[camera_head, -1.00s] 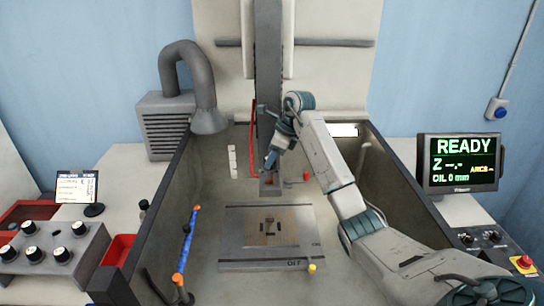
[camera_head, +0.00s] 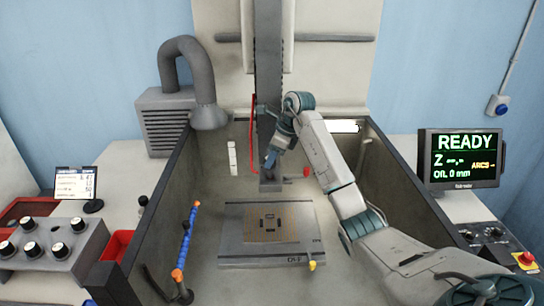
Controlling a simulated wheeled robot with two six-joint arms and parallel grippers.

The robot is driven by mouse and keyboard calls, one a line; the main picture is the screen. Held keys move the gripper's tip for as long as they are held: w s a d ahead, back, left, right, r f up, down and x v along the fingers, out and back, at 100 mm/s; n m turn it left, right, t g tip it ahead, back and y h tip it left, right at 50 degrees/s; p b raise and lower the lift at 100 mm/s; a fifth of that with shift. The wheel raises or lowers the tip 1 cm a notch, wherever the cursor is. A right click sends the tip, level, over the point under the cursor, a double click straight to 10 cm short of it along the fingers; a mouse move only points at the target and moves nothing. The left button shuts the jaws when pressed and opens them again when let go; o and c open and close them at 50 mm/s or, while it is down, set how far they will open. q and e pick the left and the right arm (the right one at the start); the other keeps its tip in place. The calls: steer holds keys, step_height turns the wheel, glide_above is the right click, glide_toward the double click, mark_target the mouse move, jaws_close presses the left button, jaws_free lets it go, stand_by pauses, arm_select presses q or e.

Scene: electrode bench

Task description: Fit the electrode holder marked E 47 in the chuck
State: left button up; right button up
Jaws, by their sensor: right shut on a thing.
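My right gripper (camera_head: 273,156) is at the lower end of the grey vertical ram, over the middle of the work tank. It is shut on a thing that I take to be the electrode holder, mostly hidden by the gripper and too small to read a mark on. The chuck area (camera_head: 270,186) is at the foot of the ram, just below and beside the gripper. I cannot tell whether the holder is seated in it. My left gripper is not in view.
A grey plate (camera_head: 233,258) lies on the tank floor below the ram. A blue and orange hose (camera_head: 186,240) stands at the tank's left. A monitor (camera_head: 460,160) reading READY is at the right. A knob box (camera_head: 48,262) and a red bin (camera_head: 118,245) are at the left.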

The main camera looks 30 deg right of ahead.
steer(key=shift+f+b, duration=0.55)
steer(key=shift+f, duration=0.6)
steer(key=shift+f+b, duration=0.35)
steer(key=shift+b, duration=0.05)
steer(key=shift+f, duration=0.15)
steer(key=o, duration=1.8)
